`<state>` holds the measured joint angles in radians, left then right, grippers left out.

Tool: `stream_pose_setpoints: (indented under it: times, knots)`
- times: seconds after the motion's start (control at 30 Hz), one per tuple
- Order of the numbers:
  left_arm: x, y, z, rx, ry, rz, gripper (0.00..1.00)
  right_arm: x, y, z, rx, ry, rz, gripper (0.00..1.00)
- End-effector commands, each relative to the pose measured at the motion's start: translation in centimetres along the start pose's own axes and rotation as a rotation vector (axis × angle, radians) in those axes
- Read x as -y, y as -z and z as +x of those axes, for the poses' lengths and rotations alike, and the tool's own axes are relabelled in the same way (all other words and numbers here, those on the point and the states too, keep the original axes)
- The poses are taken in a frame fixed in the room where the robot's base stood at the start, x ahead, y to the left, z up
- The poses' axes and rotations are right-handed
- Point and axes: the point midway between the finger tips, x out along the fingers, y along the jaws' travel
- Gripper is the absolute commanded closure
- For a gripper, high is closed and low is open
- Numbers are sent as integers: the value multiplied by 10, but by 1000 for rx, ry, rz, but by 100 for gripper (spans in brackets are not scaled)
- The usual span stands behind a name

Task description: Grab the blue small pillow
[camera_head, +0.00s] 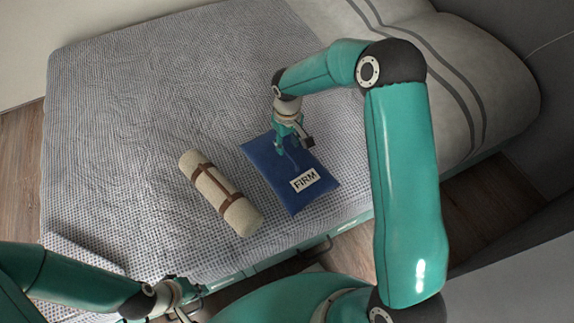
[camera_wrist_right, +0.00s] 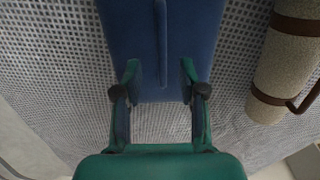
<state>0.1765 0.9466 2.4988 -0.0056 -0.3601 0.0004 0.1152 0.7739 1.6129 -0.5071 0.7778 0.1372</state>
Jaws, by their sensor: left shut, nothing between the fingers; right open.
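The blue small pillow (camera_head: 267,168) lies on the bed with a pale label reading "FIRM" facing up. My right gripper (camera_head: 291,149) points down over the pillow's far part and hides some of it. In the right wrist view, the right gripper (camera_wrist_right: 159,78) is open, with its fingers on either side of a raised ridge on the blue pillow (camera_wrist_right: 150,30). I cannot tell whether the fingers touch the cloth. My left gripper (camera_head: 188,302) is shut and empty at the bottom, by the near edge of the bed, away from the pillow.
A cream bolster (camera_head: 215,190) with brown straps and a handle lies left of the pillow. The bed (camera_head: 130,110) has a grey-white checked cover, and its left part is clear. A large striped pillow (camera_head: 465,65) lies at the upper right. Wooden floor (camera_head: 490,200) shows at the right.

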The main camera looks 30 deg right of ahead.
Motion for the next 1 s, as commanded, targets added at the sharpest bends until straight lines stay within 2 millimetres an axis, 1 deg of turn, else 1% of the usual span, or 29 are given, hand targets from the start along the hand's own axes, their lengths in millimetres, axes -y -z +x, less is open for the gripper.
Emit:
stream_pose_setpoints:
  times: [0.03,0.2,0.3,0.57,0.8,1.0]
  knots:
    - [1,0,3,0,0,0,100,1,-2,9,5,1,-1,59]
    - [3,0,9,0,0,0,100,2,-5,34,5,1,1,59]
    - [4,0,10,0,0,0,100,2,-5,43,3,1,1,59]
    - [4,0,10,0,0,0,100,2,-5,45,2,1,1,59]
    - [4,0,10,0,0,0,100,2,-5,45,2,1,1,99]
    - [4,0,10,0,0,0,100,2,-4,45,2,1,0,100]
